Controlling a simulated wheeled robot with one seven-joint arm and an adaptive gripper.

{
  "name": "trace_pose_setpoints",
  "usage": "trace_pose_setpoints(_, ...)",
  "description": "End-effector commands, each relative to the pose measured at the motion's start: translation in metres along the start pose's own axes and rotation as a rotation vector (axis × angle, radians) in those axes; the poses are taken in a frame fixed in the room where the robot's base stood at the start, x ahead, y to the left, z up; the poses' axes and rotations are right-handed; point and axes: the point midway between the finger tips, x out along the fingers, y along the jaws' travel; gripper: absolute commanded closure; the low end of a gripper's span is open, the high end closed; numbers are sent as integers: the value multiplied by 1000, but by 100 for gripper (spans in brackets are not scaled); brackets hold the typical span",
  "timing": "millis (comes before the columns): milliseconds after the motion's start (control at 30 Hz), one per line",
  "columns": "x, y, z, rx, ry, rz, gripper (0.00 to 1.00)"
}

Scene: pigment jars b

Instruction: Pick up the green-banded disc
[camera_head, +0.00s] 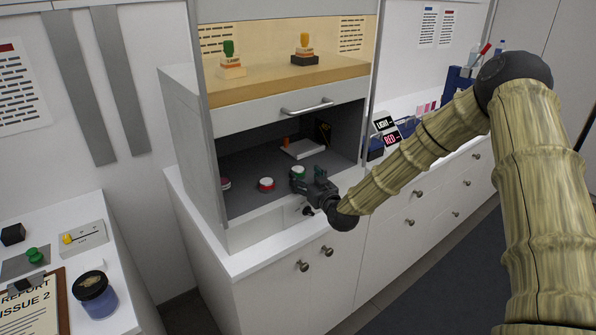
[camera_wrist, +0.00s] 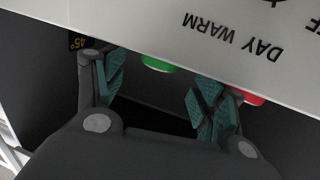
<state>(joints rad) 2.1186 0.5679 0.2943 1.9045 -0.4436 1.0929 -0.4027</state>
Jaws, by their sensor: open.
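The green-banded disc (camera_head: 298,171), with a pale top, sits on the dark cabinet shelf just beyond my gripper (camera_head: 309,181). My gripper reaches into the opening from the front right. In the wrist view the disc's green band (camera_wrist: 158,65) shows ahead of the gap between the teal finger pads of my open gripper (camera_wrist: 156,82). The panel lettered DAY WARM hides much of the disc there. The gripper holds nothing. A red-banded disc (camera_head: 266,184) sits left of the green one; in the wrist view its red band (camera_wrist: 253,98) shows beyond the right finger.
Another reddish disc (camera_head: 225,183) sits at the shelf's left. A white flat block (camera_head: 302,148) lies farther back. The lettered panel (camera_wrist: 220,30) crosses the wrist view close to the fingers.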

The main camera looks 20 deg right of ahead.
Motion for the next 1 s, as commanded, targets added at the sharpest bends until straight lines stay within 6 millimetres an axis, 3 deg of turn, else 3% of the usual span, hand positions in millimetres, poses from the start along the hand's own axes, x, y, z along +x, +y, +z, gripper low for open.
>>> trace_pose_setpoints(267,14,0,-2,0,0,0,29)
trace_pose_setpoints(700,56,0,-1,0,-1,0,29)
trace_pose_setpoints(1000,59,0,0,0,0,0,29)
